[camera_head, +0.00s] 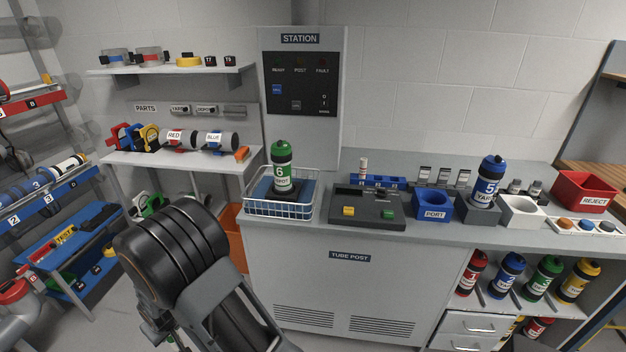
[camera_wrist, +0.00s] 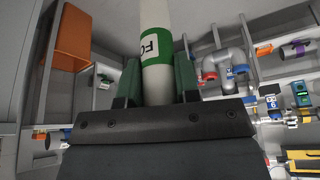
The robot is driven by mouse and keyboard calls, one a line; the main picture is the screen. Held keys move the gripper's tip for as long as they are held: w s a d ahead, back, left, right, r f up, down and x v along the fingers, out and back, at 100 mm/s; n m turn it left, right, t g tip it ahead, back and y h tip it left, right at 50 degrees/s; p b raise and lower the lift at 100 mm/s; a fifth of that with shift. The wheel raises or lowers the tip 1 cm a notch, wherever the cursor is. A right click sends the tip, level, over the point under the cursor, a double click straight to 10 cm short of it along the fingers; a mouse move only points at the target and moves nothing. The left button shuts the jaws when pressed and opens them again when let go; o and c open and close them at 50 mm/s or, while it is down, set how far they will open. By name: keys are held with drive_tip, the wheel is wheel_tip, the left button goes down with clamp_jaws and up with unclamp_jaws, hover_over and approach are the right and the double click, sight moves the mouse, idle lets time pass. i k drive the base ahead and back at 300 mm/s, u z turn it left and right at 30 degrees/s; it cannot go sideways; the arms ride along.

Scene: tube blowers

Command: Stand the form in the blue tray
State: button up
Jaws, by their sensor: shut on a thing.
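The form (camera_wrist: 155,48) is a white rod with a green band and a partly visible label starting "FO". In the wrist view it stands upright in the picture between the two dark green fingers of my gripper (camera_wrist: 158,82), which is shut on it. Its far end runs out of the top of the picture, and its lower end is hidden by the gripper body. In the head view the gripper and form are hidden or out of sight beyond my arm. A blue tray-like surface (camera_head: 45,262) with a TEST item is at the lower left; I cannot tell if it is the task's tray.
A wire basket (camera_head: 296,212) holds bottle 6 (camera_head: 281,165). A blue PORT bin (camera_head: 432,205), bottle 5 (camera_head: 487,180) and a red REJECT bin (camera_head: 585,190) stand on the counter. An orange bin (camera_wrist: 86,35) is at the upper left in the wrist view.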

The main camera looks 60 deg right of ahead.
sight(378, 184)
drive_tip(key=z, duration=1.45)
